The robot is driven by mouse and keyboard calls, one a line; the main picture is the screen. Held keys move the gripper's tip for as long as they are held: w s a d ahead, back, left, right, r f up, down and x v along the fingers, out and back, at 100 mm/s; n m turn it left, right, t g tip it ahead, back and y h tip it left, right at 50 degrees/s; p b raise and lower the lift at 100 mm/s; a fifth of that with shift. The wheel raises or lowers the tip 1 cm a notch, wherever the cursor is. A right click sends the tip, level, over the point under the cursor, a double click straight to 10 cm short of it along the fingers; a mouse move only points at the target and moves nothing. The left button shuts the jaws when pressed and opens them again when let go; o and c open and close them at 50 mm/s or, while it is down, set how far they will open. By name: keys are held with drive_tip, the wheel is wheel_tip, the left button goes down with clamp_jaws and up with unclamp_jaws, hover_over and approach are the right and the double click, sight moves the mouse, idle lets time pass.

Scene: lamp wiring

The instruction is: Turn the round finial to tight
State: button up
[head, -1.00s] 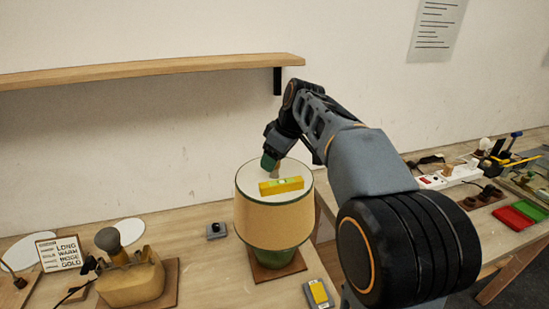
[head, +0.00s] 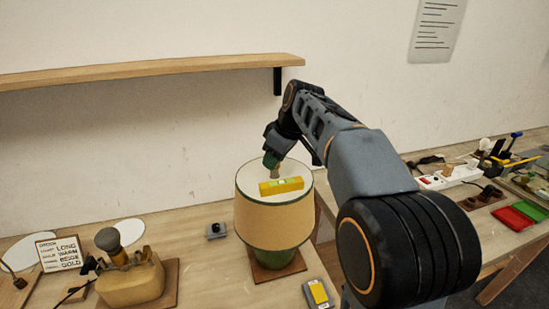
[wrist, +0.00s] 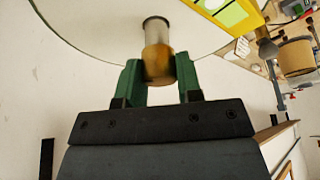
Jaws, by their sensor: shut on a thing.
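The table lamp's beige drum shade (head: 272,212) stands on a green base (head: 276,258), with a pale round top. My gripper (head: 272,164) is above the back part of that top, pointing down. In the wrist view my gripper (wrist: 158,82) has its green fingers shut on the round finial (wrist: 158,64), a brass-coloured piece with a greyish cylinder beyond it, reaching toward the white top. The fingers stand on either side of it. In the head view the finial is mostly hidden by the fingers. Its threads cannot be seen.
A yellow spirit level (head: 281,186) lies on the shade's top, close in front of my gripper. A second lamp body (head: 130,280) and a label card (head: 59,253) stand at left. A power strip (head: 447,177) and red and green trays (head: 507,220) are at right. A shelf (head: 150,72) is on the wall.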

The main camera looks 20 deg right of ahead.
drive_tip(key=shift+m, duration=0.3)
drive_tip(key=m+t+h, duration=0.1)
drive_tip(key=m, duration=0.3)
drive_tip(key=shift+h, duration=0.3)
drive_tip(key=m, duration=0.2)
drive_tip(key=m+h, duration=0.1)
drive_tip(key=m, duration=0.1)
drive_tip(key=shift+m+h, duration=0.3)
drive_tip(key=m+h, duration=0.1)
drive_tip(key=m, duration=0.3)
drive_tip(key=shift+r+h, duration=0.1)
drive_tip(key=shift+h, duration=0.3)
drive_tip(key=m+h+p, duration=0.1)
drive_tip(key=m, duration=0.3)
drive_tip(key=shift+g, duration=0.4)
drive_tip(key=shift+m+h, duration=0.3)
drive_tip(key=shift+m, duration=0.2)
drive_tip(key=o, duration=0.9)
drive_tip(key=shift+o, duration=0.2)
drive_tip(key=p+v, duration=0.1)
drive_tip(key=v, duration=1.2)
drive_tip(key=shift+r, duration=0.35)
